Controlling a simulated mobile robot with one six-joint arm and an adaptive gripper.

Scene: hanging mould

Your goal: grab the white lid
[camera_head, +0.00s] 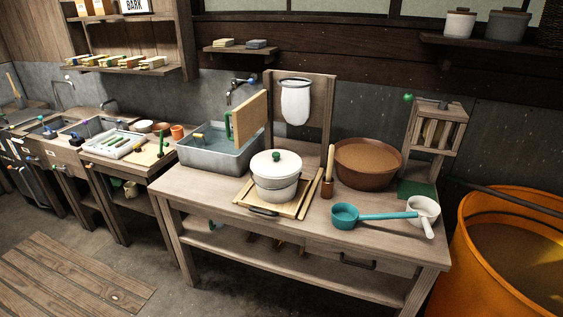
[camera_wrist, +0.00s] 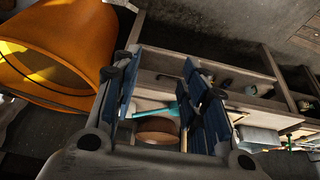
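The white lid (camera_head: 269,164) has a round green knob (camera_head: 276,156) and sits on a white pot (camera_head: 276,188) in the head view. The pot stands on a slatted wooden tray (camera_head: 243,198) near the middle of the wooden table. My gripper (camera_wrist: 163,105) shows in the wrist view with its two blue-padded fingers wide apart and nothing between them. It is well away from the table. My gripper does not show in the head view. I cannot clearly make out the lid in the wrist view.
A teal ladle (camera_head: 375,216) and white scoop (camera_head: 424,212) lie at the table's front right. A brown bowl (camera_head: 367,166) and an upright wooden handle (camera_head: 329,165) stand right of the pot. A metal basin (camera_head: 215,157) is left. An orange tub (camera_head: 480,270) stands beside the table.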

